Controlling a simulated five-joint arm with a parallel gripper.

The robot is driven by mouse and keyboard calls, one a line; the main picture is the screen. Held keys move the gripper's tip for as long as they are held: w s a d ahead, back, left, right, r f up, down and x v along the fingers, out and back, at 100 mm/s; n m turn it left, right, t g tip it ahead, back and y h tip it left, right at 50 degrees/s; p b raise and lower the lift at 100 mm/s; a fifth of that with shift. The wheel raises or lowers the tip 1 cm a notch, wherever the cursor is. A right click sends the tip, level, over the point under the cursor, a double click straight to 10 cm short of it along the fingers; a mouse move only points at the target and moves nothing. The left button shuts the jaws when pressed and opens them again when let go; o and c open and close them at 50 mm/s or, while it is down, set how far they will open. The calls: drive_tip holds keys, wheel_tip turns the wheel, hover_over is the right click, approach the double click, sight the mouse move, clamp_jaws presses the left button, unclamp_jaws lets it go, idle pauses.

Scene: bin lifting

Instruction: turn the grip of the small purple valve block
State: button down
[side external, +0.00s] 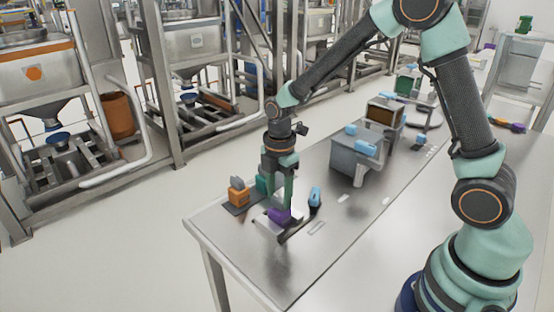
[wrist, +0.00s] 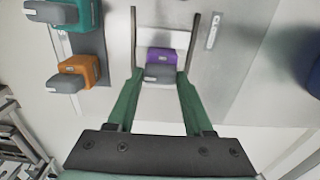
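The small purple valve block (side external: 279,215) sits on a light holder with dark rails near the table's front-left end. In the wrist view the purple block (wrist: 162,56) lies between the two rails, with its grey grip (wrist: 159,73) facing my gripper. My gripper (side external: 281,206) points down over the block. In the wrist view its green fingers (wrist: 160,75) are apart, one on each side of the grey grip. A thin gap seems to show beside the grip, but contact is hard to judge.
An orange valve block (side external: 239,196) and a teal one (side external: 262,184) stand on a dark plate to the left. A blue-topped item (side external: 315,196) is close on the right. A grey bin (side external: 350,160) stands farther back. The front of the steel table (side external: 255,258) is clear.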

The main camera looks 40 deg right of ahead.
drive_tip(key=m, duration=0.4)
drive_tip(key=shift+m, duration=0.4)
drive_tip(key=m, duration=0.4)
drive_tip(key=shift+d, duration=0.1)
drive_tip(key=m, duration=0.5)
drive_tip(key=shift+m, duration=2)
drive_tip(key=shift+s, duration=0.1)
drive_tip(key=shift+c, duration=1.4)
unclamp_jaws()
